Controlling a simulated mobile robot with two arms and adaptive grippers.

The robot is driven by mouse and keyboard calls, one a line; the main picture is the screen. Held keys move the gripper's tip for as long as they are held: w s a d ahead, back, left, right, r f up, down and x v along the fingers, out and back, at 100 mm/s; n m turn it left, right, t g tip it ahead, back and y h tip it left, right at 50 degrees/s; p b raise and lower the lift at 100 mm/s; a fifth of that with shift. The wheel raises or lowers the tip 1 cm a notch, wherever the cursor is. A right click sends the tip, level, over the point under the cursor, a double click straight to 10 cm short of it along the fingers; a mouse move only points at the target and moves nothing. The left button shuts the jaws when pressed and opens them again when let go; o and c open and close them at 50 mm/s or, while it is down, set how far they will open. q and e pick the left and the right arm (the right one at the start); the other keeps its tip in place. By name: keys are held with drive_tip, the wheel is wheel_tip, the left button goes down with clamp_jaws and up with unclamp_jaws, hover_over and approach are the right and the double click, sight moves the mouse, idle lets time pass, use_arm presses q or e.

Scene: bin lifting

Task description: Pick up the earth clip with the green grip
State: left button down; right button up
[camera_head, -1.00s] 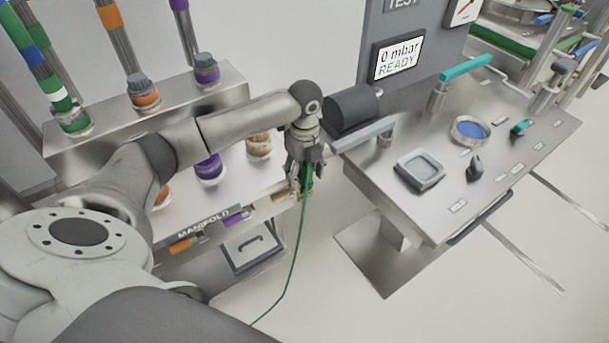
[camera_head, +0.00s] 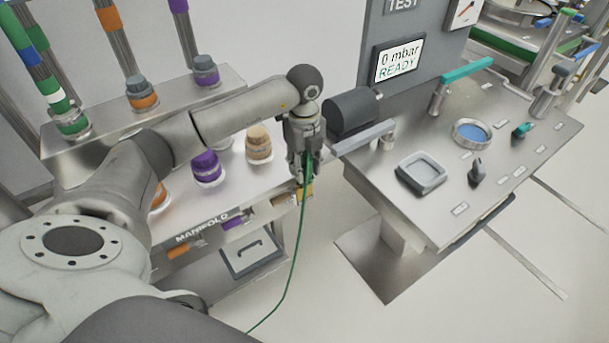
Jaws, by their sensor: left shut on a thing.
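My left gripper (camera_head: 305,174) points down at the right front corner of the manifold bench. It is shut on the earth clip, whose green grip (camera_head: 308,168) shows only as a thin bit between the fingers. The rest of the clip is mostly hidden by the fingers. A green cable (camera_head: 297,255) hangs from it and runs down to the lower left. My right gripper is not in view.
The manifold bench (camera_head: 238,178) carries orange, purple and tan capped fittings. To the right stands a steel test table (camera_head: 420,218) with a dark cylinder (camera_head: 352,113), a square tray (camera_head: 421,172) and a teal-handled lever (camera_head: 463,72). Open floor lies between them.

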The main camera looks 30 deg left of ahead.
use_arm(q)
drive_tip(key=s+d+r+b, duration=0.3)
drive_tip(key=s+r, duration=0.6)
drive_tip(key=s, duration=0.4)
drive_tip(key=shift+s+d+r, duration=0.15)
drive_tip(key=shift+s+r, duration=0.1)
drive_tip(key=shift+s, duration=0.05)
